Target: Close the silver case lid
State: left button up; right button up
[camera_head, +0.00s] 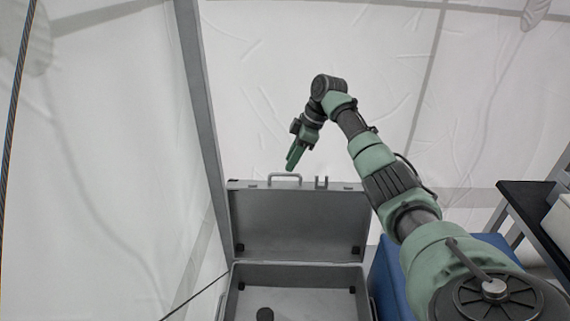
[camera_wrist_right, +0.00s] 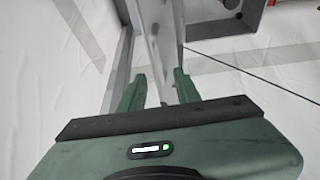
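The silver case (camera_head: 225,292) stands open, its base low in the middle of the head view. Its lid (camera_head: 296,222) is raised about upright at the back, with a handle (camera_head: 285,177) and a latch on its top edge. My right gripper (camera_head: 293,160) points down just above the lid's top edge, near the handle. In the right wrist view its two fingers (camera_wrist_right: 159,76) are spread apart, with grey surfaces showing beyond and between them. I cannot tell whether a finger touches the lid. Part of the case (camera_wrist_right: 234,16) shows at the top there. My left gripper is out of view.
A blue box (camera_head: 386,272) stands right of the case, partly behind my right arm. A black-topped table (camera_head: 527,200) is at the far right. White tent walls and a grey pole (camera_head: 198,85) rise close behind.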

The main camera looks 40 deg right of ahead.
aim_at(283, 174)
jog(key=x, duration=0.4)
jog(key=shift+w+f, duration=0.2)
jog(key=shift+w, duration=0.2)
jog(key=shift+s+r, duration=0.2)
jog(key=shift+s, duration=0.1)
grip_shut()
jog(key=shift+a+f, duration=0.15)
dwell(0.6)
